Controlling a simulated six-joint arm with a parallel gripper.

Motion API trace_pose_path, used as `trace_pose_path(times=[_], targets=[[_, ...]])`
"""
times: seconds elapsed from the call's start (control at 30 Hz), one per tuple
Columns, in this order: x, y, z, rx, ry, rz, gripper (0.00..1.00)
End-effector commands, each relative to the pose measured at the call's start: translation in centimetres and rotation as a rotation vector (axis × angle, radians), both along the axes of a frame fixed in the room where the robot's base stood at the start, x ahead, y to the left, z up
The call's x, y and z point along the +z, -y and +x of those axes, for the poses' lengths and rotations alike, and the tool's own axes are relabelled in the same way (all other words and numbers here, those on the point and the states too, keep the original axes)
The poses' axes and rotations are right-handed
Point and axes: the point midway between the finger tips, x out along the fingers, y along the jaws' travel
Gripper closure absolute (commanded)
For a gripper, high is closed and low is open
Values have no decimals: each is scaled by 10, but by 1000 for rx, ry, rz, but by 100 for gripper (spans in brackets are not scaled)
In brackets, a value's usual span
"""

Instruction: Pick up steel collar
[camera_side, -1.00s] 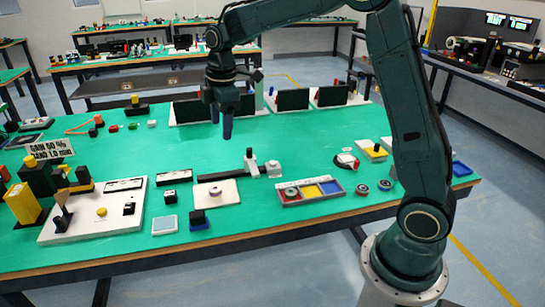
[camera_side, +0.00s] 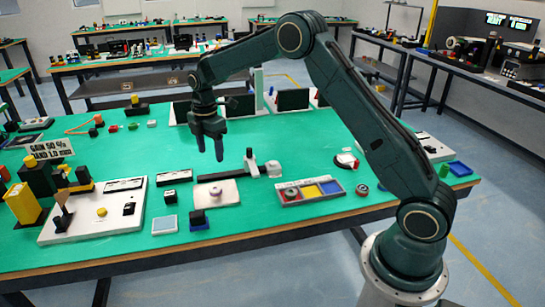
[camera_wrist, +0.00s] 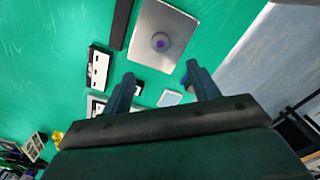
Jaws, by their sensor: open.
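A small grey ring, which looks like the steel collar (camera_side: 215,191), lies on a pale square plate (camera_side: 230,197) in the middle of the table. In the wrist view the collar (camera_wrist: 161,41) has a purple centre and sits on the grey plate (camera_wrist: 172,22), beyond my fingertips. My gripper (camera_side: 208,152) hangs above the table, up and behind the plate in the side view, with its fingers pointing down. In the wrist view my gripper (camera_wrist: 160,73) has its two fingers spread wide with nothing between them.
A dark bar with an upright post (camera_side: 250,165) stands just behind the plate. A tray with coloured compartments (camera_side: 308,191) is to the right, with a similar ring (camera_side: 362,189) beyond it. A dark block on a blue base (camera_side: 198,219) is in front. Green table lies bare around my gripper.

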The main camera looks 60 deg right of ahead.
Motion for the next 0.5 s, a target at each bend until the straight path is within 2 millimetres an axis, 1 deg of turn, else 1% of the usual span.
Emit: trace_pose_path(times=[0.17, 0.4, 0.5], targets=[[-18, 0, 0, -1, -3, 0, 40], [-55, -1, -1, -1, -3, 0, 40], [-68, 0, 0, -1, -2, 0, 40]])
